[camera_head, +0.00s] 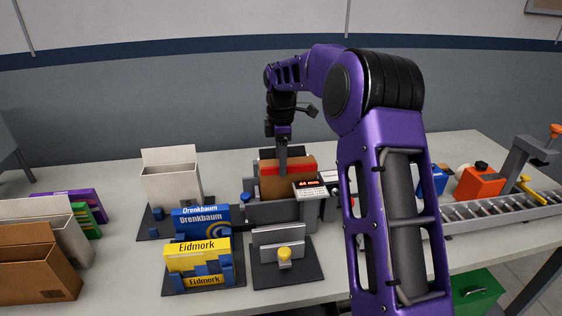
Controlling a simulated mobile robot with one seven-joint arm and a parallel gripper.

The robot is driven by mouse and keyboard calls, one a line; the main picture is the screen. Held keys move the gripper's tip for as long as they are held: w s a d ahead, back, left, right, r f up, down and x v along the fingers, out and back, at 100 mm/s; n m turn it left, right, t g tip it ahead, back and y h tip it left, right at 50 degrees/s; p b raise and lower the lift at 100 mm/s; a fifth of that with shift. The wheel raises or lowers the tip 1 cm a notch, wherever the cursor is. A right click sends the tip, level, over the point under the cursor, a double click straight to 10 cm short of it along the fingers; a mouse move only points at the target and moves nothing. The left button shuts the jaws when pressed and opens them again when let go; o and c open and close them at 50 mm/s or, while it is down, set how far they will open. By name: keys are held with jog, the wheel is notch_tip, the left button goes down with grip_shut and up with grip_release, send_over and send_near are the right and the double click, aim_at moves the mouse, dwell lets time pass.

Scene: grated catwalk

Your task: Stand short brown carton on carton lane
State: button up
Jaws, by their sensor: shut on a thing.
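My gripper (282,155) points down over the grey fixture in the middle of the table. It is shut on a brown carton (274,189) with a red band near its top. One grey finger lies over the carton's near face; the other finger is hidden. The carton looks upright; its lower part is hidden behind the fixture (270,214), so I cannot tell whether it touches the bottom. Another brown carton (40,270), open-topped, stands at the table's front left. I cannot tell for sure which surface is the carton lane; a roller conveyor (490,212) runs along the right.
A small display (311,189) sits at the fixture's front right. White open cartons (170,186), a blue Drenkbaum box (203,222) and a yellow Eidmork box (197,257) stand to the left. My arm hides the table right of centre.

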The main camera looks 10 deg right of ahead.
notch_tip(320, 180, up, 11)
dwell(1.4)
jog(key=shift+f, duration=1.3)
jog(key=shift+r, duration=0.15)
